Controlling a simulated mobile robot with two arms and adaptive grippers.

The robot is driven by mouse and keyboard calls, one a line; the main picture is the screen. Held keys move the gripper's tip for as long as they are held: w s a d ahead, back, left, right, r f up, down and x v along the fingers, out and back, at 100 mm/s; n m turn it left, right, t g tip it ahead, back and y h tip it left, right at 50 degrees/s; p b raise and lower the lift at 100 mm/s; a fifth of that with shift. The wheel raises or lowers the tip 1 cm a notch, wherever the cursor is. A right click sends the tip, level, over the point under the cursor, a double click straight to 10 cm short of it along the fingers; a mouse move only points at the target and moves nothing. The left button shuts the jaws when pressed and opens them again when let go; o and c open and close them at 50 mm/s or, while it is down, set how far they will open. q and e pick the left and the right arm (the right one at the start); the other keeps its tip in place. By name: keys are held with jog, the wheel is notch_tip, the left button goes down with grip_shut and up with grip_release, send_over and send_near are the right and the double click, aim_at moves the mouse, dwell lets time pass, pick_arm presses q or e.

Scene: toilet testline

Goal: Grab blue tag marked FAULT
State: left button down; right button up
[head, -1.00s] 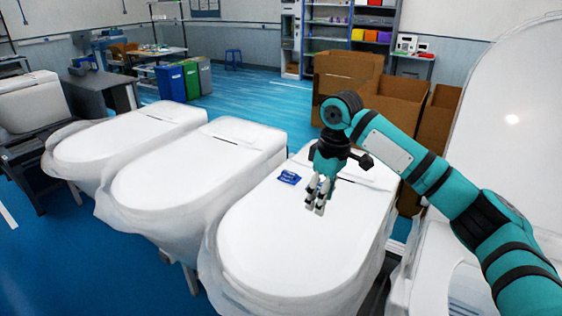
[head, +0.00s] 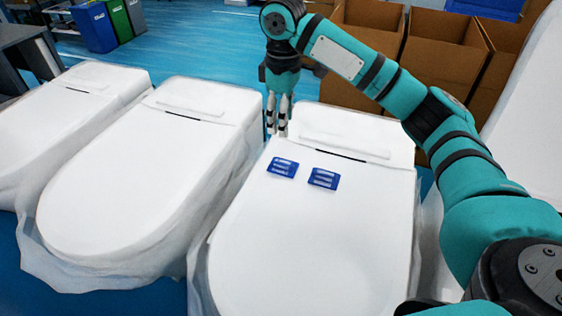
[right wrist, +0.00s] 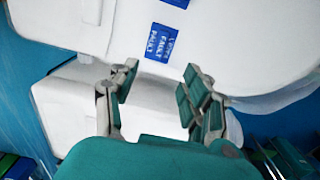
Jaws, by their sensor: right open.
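Two blue tags lie flat on the white lid of the right toilet (head: 300,245): a left tag (head: 283,167) and a right tag (head: 323,179). Their lettering is too small to read in the head view. In the right wrist view, one blue tag (right wrist: 160,42) shows white letters that seem to include FAULT; another blue tag (right wrist: 178,3) is cut by the top edge. My right gripper (head: 277,130) is open and empty, pointing down near the lid's rear left side, just behind the left tag. In the right wrist view, its fingers (right wrist: 157,85) are spread below the lettered tag.
Two more wrapped toilets (head: 145,185) stand in a row to the left. Open cardboard boxes (head: 440,50) stand behind the right toilet. Blue, green and grey bins (head: 95,27) are at the far left. The front of the right lid is bare.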

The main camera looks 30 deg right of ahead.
aim_at(280, 161)
notch_tip(280, 161, down, 4)
jog(key=shift+d+r+p, duration=0.1)
jog(key=shift+p, duration=0.45)
jog(key=f, duration=0.3)
jog(key=shift+w+f+p, duration=0.3)
jog(key=shift+w+p, duration=0.05)
jog(key=shift+w, duration=0.05)
jog(key=shift+f, duration=0.2)
jog(key=shift+s+a+f+p, duration=0.1)
jog(key=shift+a+f+p, duration=0.15)
jog(key=shift+p, duration=0.1)
notch_tip(280, 161, down, 4)
jog(key=shift+a+r+p, duration=0.1)
jog(key=shift+r+p, duration=0.05)
jog(key=shift+p, duration=0.65)
jog(key=shift+f, duration=0.4)
pick_arm(q)
jog(key=r, duration=0.2)
jog(key=w+r, duration=0.1)
jog(key=r, duration=0.1)
jog(key=shift+w+r, duration=0.2)
